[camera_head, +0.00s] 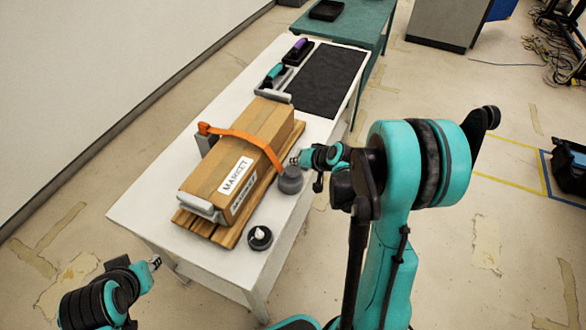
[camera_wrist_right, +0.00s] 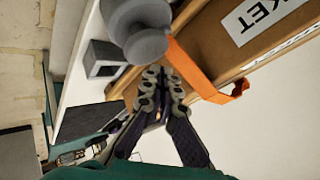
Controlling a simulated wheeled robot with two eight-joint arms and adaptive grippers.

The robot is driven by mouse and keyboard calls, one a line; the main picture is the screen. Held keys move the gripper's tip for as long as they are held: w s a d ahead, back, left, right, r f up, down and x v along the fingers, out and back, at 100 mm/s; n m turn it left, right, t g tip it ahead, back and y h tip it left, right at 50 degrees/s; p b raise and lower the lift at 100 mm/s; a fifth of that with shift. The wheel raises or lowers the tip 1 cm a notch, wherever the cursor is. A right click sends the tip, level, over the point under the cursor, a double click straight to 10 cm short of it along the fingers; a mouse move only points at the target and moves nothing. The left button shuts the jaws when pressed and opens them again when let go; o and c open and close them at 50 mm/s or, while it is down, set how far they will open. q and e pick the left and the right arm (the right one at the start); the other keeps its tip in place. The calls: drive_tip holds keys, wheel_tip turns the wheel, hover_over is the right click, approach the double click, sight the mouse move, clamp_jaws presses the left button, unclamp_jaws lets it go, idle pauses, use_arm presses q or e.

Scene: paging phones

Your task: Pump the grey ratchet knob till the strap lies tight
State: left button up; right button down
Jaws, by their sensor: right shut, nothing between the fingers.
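The grey ratchet knob (camera_head: 290,180) stands on the white table at the right side of a wooden crate (camera_head: 240,160) labelled MARKET. An orange strap (camera_head: 240,134) runs over the crate and bows upward off its top at the left. My right gripper (camera_head: 296,160) is shut and empty just behind the knob. In the right wrist view the knob (camera_wrist_right: 140,28) is at the top, the strap (camera_wrist_right: 195,72) is beside it, and my right fingers (camera_wrist_right: 161,78) are together close to both; contact cannot be told. My left gripper (camera_head: 155,262) is off the table's front left; its fingers are too small to judge.
A round black holder with a white piece (camera_head: 260,237) stands on the table in front of the knob. A black mat (camera_head: 325,80) and trays with teal and purple-handled tools (camera_head: 272,75) lie at the table's far end. A green table (camera_head: 345,22) stands beyond.

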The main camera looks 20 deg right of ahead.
sight(295, 170)
idle(0.4)
drive_tip(key=shift+f+b, duration=0.45)
drive_tip(key=shift+b, duration=0.05)
drive_tip(key=shift+f+b, duration=1)
drive_tip(key=shift+f, duration=0.05)
idle(1.0)
drive_tip(key=shift+r, duration=0.15)
drive_tip(key=shift+r+p, duration=1.15)
drive_tip(key=shift+r, duration=0.2)
drive_tip(key=shift+r, duration=0.1)
wheel_tip(295, 170, up, 5)
drive_tip(key=p, duration=0.4)
idle(1.6)
